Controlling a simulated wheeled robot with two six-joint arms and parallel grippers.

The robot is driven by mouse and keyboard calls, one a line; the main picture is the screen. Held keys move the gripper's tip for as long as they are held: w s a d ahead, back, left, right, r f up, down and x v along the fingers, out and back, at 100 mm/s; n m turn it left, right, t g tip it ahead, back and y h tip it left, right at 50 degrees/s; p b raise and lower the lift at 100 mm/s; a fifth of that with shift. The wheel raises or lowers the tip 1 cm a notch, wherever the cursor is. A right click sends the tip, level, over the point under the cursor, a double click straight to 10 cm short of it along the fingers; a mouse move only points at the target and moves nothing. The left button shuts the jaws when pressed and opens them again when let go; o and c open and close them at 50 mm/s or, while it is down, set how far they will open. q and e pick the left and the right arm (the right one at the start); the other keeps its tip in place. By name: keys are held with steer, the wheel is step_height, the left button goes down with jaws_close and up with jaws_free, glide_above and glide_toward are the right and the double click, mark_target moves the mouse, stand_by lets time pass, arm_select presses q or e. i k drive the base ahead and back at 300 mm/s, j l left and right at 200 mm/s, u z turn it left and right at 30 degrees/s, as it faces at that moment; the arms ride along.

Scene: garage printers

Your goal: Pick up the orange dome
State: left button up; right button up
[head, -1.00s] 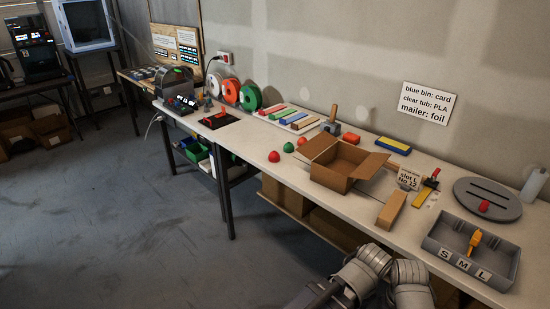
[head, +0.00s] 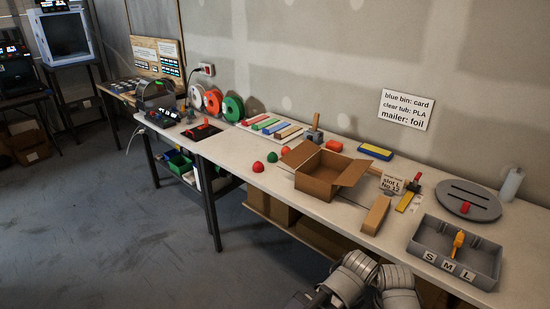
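The orange dome (head: 286,150) is small and sits on the long white workbench, just left of the open cardboard box (head: 318,185). The box's left flap hides part of it. A red dome (head: 257,167) and a green dome (head: 272,158) stand beside it, nearer the front edge. Grey links of my arm (head: 352,280) show at the bottom of the head view, in front of the bench. Neither gripper's fingertips can be made out, and nothing of mine is near the domes.

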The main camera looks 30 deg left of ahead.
mark_target(285, 150)
steer(key=i+j+z, duration=0.2)
steer(key=j, duration=0.4)
steer(key=j+z, duration=0.15)
steer(key=j, duration=0.45)
